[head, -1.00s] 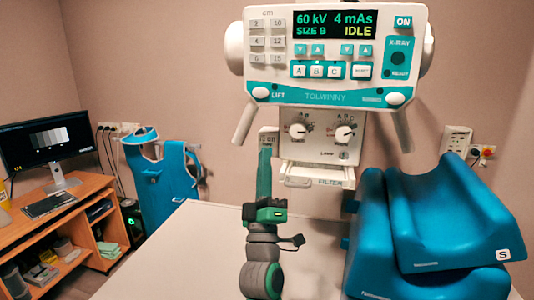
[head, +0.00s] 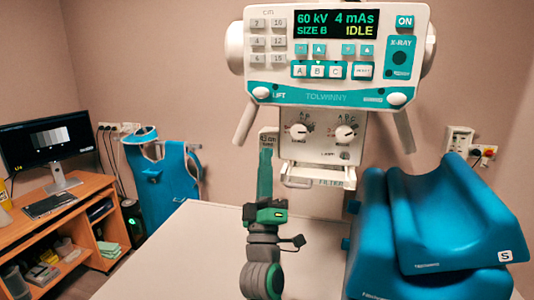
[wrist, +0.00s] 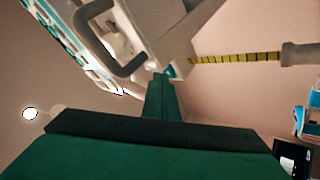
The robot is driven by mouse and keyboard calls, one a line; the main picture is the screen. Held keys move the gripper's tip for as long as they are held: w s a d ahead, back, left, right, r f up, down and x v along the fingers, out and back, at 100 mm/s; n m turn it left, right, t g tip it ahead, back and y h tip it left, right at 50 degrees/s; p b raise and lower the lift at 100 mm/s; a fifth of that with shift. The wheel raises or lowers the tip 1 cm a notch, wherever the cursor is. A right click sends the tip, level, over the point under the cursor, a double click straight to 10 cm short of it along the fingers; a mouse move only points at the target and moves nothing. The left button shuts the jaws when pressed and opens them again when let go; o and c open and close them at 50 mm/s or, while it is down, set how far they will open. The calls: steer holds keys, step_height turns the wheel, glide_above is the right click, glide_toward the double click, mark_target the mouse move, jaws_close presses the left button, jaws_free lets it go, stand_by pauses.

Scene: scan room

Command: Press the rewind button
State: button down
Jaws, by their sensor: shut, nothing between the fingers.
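A white and teal X-ray control panel (head: 338,98) faces me at the top of the head view. Its screen (head: 334,24) reads 60 kV, 4 mAs, SIZE B, IDLE. Below are arrow buttons, A, B and C buttons (head: 317,71), and a wider white button (head: 362,71) whose label is too small to read. No button clearly reads rewind. My gripper (head: 265,153) points upward, below and left of the panel, shut and empty, apart from the buttons. In the wrist view my green fingers (wrist: 161,84) are together, near the machine's underside, with a grey handle (wrist: 110,38) close by.
Two dials (head: 322,132) and a filter tray (head: 320,178) sit under the panel. Blue cushions (head: 375,235) fill the right side of the white table (head: 200,240). A desk with a monitor (head: 35,145) and a blue apron (head: 165,180) stand left. The table's left part is clear.

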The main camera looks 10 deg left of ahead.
steer(key=shift+s+d, duration=0.1)
steer(key=shift+s, duration=0.55)
steer(key=shift+s, duration=2.5)
steer(key=shift+w, duration=0.1)
